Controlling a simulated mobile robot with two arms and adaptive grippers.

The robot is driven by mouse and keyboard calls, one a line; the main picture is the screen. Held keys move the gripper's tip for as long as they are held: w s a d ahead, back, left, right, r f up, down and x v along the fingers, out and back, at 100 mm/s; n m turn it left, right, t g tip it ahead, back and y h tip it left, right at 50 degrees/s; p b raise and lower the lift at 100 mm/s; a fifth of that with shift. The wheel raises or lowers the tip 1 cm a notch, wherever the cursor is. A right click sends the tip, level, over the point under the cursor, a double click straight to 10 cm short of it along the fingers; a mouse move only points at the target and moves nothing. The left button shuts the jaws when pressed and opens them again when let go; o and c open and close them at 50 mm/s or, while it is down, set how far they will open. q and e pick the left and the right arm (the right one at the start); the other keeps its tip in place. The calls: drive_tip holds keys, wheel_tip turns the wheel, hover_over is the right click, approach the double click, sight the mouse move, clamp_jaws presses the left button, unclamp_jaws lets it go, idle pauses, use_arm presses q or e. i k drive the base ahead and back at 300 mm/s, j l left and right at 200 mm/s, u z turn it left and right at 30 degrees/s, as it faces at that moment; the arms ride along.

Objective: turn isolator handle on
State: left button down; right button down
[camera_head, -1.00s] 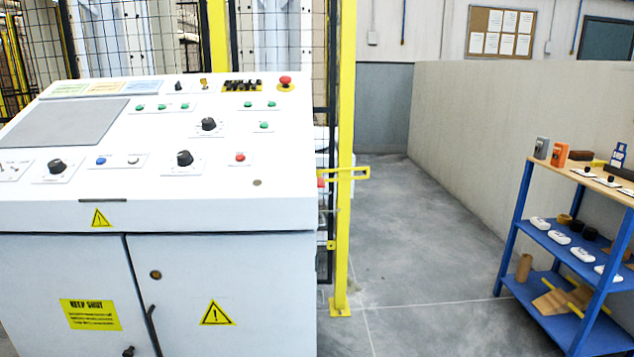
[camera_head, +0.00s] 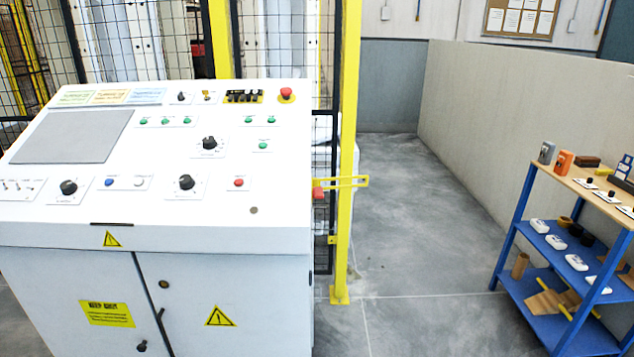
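A white control console (camera_head: 60,233) with a sloped top fills the left half of the view. No part is clearly readable as the isolator handle. A small red part (camera_head: 318,193) shows at the console's right side, by the yellow post; its shape and position are too small to tell. Black rotary knobs sit on the panel: one at the upper middle (camera_head: 209,143), one at the lower middle (camera_head: 186,182) and one at the lower left (camera_head: 68,187). A small black switch (camera_head: 181,97) is near the top edge. Neither gripper is in view.
A yellow post (camera_head: 346,230) with a yellow bracket (camera_head: 343,181) and mesh fencing stands behind the console. A blue shelf unit (camera_head: 517,235) with small parts stands at the right, before a grey partition (camera_head: 470,130). The floor (camera_head: 410,270) between is clear.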

sight(317, 192)
drive_tip(key=i+l+u, duration=0.15)
drive_tip(key=l, duration=0.35)
drive_tip(key=i+l+u, duration=0.2)
drive_tip(key=l, duration=0.3)
drive_tip(key=l+u, duration=0.15)
drive_tip(key=l, duration=0.35)
drive_tip(key=z, duration=0.75)
drive_tip(key=i+z, duration=0.45)
drive_tip(key=i, duration=2.15)
drive_tip(key=i+l+u, duration=0.15)
drive_tip(key=i, duration=1.15)
